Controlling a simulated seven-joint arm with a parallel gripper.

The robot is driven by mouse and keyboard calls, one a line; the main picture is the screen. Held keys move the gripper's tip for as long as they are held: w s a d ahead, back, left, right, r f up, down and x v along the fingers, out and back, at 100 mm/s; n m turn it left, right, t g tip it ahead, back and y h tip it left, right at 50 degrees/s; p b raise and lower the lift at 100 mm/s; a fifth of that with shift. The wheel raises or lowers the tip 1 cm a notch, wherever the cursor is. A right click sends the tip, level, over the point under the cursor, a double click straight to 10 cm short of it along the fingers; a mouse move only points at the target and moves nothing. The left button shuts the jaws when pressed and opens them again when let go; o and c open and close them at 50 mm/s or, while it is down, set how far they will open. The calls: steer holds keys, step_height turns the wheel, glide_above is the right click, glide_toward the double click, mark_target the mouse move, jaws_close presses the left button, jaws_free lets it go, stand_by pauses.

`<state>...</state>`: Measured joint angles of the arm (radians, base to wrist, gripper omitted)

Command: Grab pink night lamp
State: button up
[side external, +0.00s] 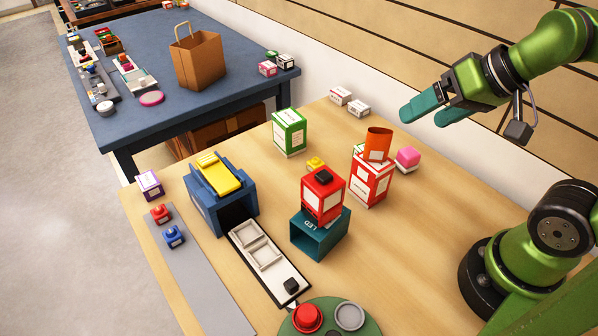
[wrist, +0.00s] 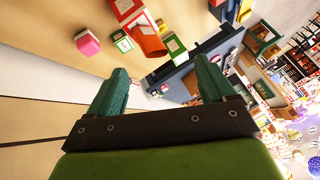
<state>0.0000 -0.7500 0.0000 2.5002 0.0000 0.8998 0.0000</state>
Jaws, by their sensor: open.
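The pink night lamp looks to be the small pink rounded block (side external: 407,157) on the wooden table, right of the red box with the orange cup. It also shows in the wrist view (wrist: 87,43) at the upper left, beyond the fingers. My gripper (side external: 428,112) is open and empty, raised above the table on the right side. In the wrist view its two teal fingers (wrist: 160,88) stand apart with nothing between them. The gripper is above the pink block and not touching it.
A red box (side external: 369,187) with an orange cup (side external: 378,144) on top stands close beside the pink block. A red box (side external: 322,198) sits on a teal box (side external: 319,238). A green box (side external: 289,133) stands farther back. The table's right side is fairly clear.

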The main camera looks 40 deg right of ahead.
steer(key=n+g+h, duration=0.1)
steer(key=g+h, duration=0.1)
steer(key=g, duration=0.5)
glide_above(410, 152)
step_height(410, 152, down, 8)
steer(key=r, duration=0.1)
steer(key=shift+n, duration=0.3)
steer(key=f, duration=1.1)
steer(key=shift+w+d+f, duration=0.2)
steer(key=shift+d+f, duration=0.05)
steer(key=shift+f, duration=0.1)
steer(key=shift+s+a+f, duration=0.1)
steer(key=shift+f, duration=1.25)
steer(key=shift+s+a+f, duration=0.1)
steer(key=shift+f, duration=1.25)
steer(key=shift+c, duration=0.3)
steer(key=c, duration=1)
